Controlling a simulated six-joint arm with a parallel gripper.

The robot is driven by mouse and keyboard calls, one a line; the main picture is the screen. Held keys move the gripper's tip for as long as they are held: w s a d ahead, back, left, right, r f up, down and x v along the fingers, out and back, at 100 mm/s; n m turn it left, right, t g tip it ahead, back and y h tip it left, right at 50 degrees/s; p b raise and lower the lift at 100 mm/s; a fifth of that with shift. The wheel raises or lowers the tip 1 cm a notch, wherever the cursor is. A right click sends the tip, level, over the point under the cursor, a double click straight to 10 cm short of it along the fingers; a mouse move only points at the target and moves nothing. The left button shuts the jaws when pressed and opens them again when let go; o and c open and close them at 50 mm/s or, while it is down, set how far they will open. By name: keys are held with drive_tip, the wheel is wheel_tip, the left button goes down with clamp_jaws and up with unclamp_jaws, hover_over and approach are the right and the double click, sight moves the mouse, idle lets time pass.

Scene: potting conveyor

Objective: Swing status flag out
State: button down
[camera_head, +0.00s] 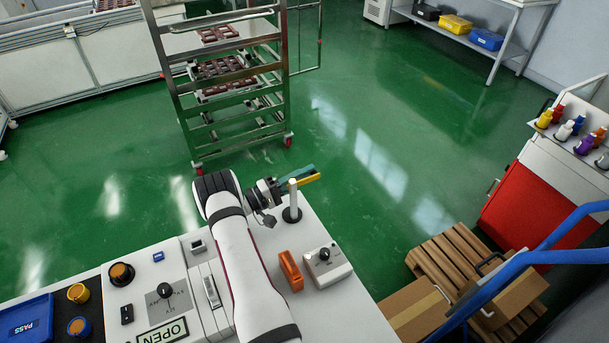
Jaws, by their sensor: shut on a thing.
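The status flag (307,179) is a bar with a yellow side and a teal side, beside the top of a white post (293,197) on a dark round base. The flag points to the right, out past the table's far edge. My gripper (279,190) is just left of the post and is shut on the flag's near end. The fingers and the exact grip are small and partly hidden by my wrist.
On the white table are an orange holder (290,271), a small knob box (326,264), a dial panel (166,298), an OPEN sign (164,333) and a blue PASS tray (27,322). A metal rack (182,100) stands beyond. Green floor right of the flag is clear.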

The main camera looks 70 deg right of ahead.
drive_tip(key=c, duration=0.8)
unclamp_jaws()
drive_tip(key=shift+o, duration=0.2)
drive_tip(key=w+a+t+y, duration=0.2)
drive_tip(key=w+a, duration=0.9)
drive_tip(key=w, duration=0.1)
drive_tip(key=s+a+r+t+y, duration=0.1)
drive_tip(key=a+r+t+y, duration=0.1)
drive_tip(key=a+r, duration=0.3)
drive_tip(key=s+a+r+t+y, duration=0.2)
drive_tip(key=a+r+y, duration=0.2)
drive_tip(key=a, duration=0.8)
wheel_tip(320, 180, up, 2)
drive_tip(key=shift+r+n, duration=0.25)
drive_tip(key=shift+n, duration=0.15)
drive_tip(key=shift+s+a, duration=0.1)
